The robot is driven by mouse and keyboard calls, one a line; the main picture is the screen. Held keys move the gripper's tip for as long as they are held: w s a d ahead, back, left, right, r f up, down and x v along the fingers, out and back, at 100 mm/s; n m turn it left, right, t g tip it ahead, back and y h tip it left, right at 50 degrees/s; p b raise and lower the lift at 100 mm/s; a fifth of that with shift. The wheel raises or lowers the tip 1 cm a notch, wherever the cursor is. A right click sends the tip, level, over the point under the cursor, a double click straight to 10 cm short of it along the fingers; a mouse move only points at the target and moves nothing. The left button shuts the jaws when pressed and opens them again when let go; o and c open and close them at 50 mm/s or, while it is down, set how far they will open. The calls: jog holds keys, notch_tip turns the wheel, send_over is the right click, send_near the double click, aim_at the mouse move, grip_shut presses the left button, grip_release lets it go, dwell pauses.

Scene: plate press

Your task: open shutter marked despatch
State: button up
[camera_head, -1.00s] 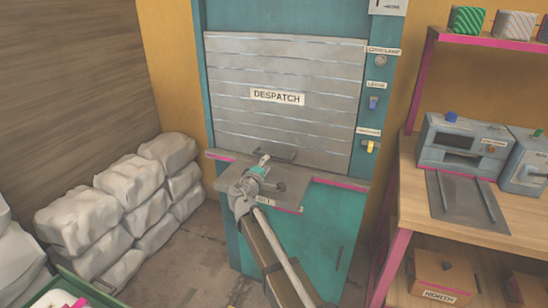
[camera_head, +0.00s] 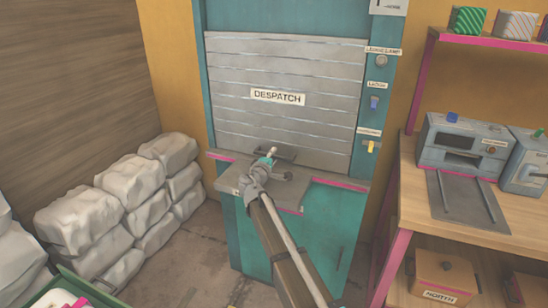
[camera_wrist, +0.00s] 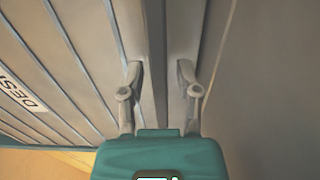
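The grey slatted shutter (camera_head: 290,120) bears the label DESPATCH (camera_head: 277,97) and is down, its lower edge at the grey ledge. Part of that label also shows in the wrist view (camera_wrist: 20,92). A dark handle (camera_head: 285,151) sits low on the shutter, partly hidden by my gripper (camera_head: 272,152). In the wrist view my gripper's two fingers (camera_wrist: 160,70) are apart, with a grey bar-like strip (camera_wrist: 153,50) running between them. A gap shows beside the right finger. I cannot tell whether either finger touches the strip.
The grey ledge (camera_head: 228,180) juts out under the shutter. A labelled knob (camera_head: 381,61), a blue switch (camera_head: 374,103) and a yellow switch (camera_head: 370,147) line the right frame. Pale sacks (camera_head: 120,190) are stacked at left. A wooden bench (camera_head: 470,240) with machines stands at right.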

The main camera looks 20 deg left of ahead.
grip_shut()
